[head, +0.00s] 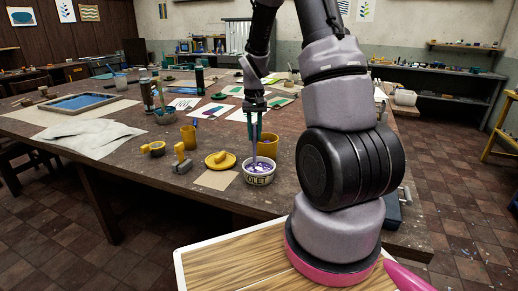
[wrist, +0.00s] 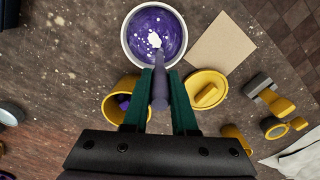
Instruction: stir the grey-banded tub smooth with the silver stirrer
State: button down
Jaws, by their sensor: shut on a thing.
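The stirrer, greyish in the wrist view (wrist: 159,92), points down into the tub. Its lower end reaches the paint; how deep I cannot tell.
A yellow mug (head: 268,148) stands close behind the tub. A white cloth (head: 85,136) lies farther left.

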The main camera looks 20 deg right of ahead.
jog(key=shift+a, duration=0.2)
jog(key=shift+s+a, duration=0.2)
jog(key=shift+s, duration=0.65)
jog(key=shift+s+a, duration=0.2)
jog(key=shift+s, duration=0.6)
jog(key=shift+s+a, duration=0.2)
jog(key=shift+s, duration=0.65)
jog(key=shift+w+d, duration=0.75)
jog(key=shift+d, duration=1.8)
jog(key=shift+w+a, duration=1.8)
jog(key=shift+a, duration=0.1)
jog(key=shift+s, duration=0.1)
